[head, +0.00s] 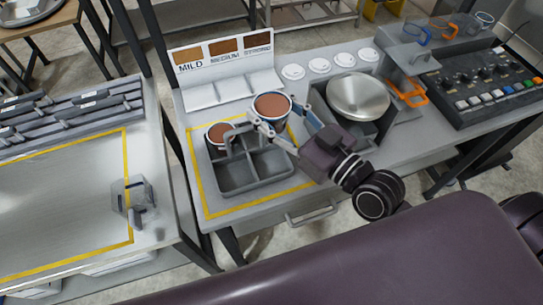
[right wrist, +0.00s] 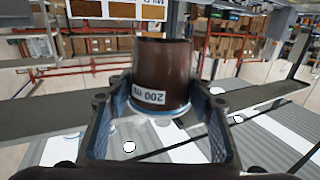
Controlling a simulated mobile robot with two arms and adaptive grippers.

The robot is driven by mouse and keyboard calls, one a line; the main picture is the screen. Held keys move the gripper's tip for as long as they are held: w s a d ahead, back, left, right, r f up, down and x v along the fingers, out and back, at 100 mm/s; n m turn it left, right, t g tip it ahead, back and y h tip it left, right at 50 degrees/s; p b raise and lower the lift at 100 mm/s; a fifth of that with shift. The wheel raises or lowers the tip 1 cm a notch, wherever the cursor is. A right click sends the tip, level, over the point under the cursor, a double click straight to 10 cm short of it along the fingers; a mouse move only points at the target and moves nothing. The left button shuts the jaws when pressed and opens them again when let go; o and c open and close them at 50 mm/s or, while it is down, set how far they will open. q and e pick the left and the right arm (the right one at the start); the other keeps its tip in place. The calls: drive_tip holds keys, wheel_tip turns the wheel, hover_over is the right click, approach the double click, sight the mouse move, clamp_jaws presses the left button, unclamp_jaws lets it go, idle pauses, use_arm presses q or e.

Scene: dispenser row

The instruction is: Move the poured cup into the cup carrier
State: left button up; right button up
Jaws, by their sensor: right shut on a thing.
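My right gripper (head: 271,120) is shut on a second filled cup (head: 271,105), upright at the carrier's far right side. The right wrist view shows this held cup (right wrist: 162,75), dark with a white "200 ml" label, between both fingers (right wrist: 160,118). I cannot tell whether its base touches the carrier. The near compartments look empty. My left gripper is not in view.
Behind the carrier stands a MILD/MEDIUM/STRONG sign (head: 222,52) with pale bins below. A steel bowl (head: 357,95) and a button panel (head: 485,85) are to the right. Counter space in front of the carrier is clear.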

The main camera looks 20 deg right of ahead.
drive_tip(key=f+b, duration=0.1)
drive_tip(key=f, duration=0.7)
drive_tip(key=f+b, duration=0.1)
drive_tip(key=f, duration=0.7)
drive_tip(key=shift+w+a, duration=0.1)
drive_tip(key=shift+a, duration=0.1)
drive_tip(key=shift+f, duration=0.35)
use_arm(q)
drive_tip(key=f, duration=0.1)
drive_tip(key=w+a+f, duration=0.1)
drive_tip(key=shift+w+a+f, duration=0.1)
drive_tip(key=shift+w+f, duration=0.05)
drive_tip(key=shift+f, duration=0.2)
use_arm(e)
drive_tip(key=shift+f, duration=0.1)
drive_tip(key=o, duration=1.4)
drive_tip(key=shift+f, duration=0.15)
drive_tip(key=shift+c, duration=0.2)
